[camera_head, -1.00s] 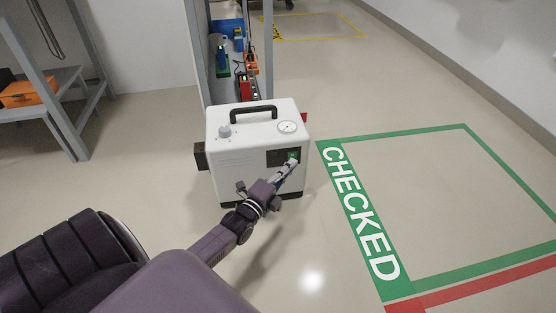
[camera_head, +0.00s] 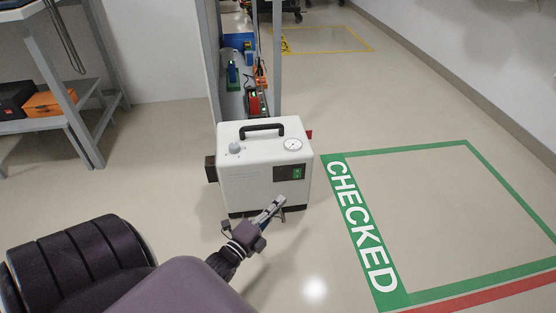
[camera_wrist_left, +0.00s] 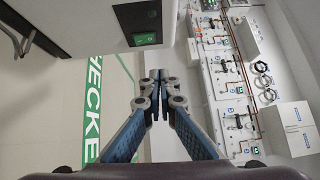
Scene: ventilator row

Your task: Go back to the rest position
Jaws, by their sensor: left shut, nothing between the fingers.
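A white ventilator unit (camera_head: 264,175) with a black top handle, a round gauge and a dark panel with a green-lit switch (camera_head: 297,173) stands on the floor. My left gripper (camera_head: 277,203) is in front of its lower right part, below the panel, shut and empty. In the left wrist view the closed fingers (camera_wrist_left: 159,80) point forward, and the unit's dark panel with the lit green switch (camera_wrist_left: 145,38) is above and left of them, apart from the fingertips. My right gripper is not in view.
A green floor frame marked CHECKED (camera_head: 361,227) lies to the right, with a red strip (camera_head: 490,286) along its near side. A grey shelf (camera_head: 62,122) with an orange box (camera_head: 50,103) stands at left. Behind the unit is a rack with several coloured devices. The right floor is clear.

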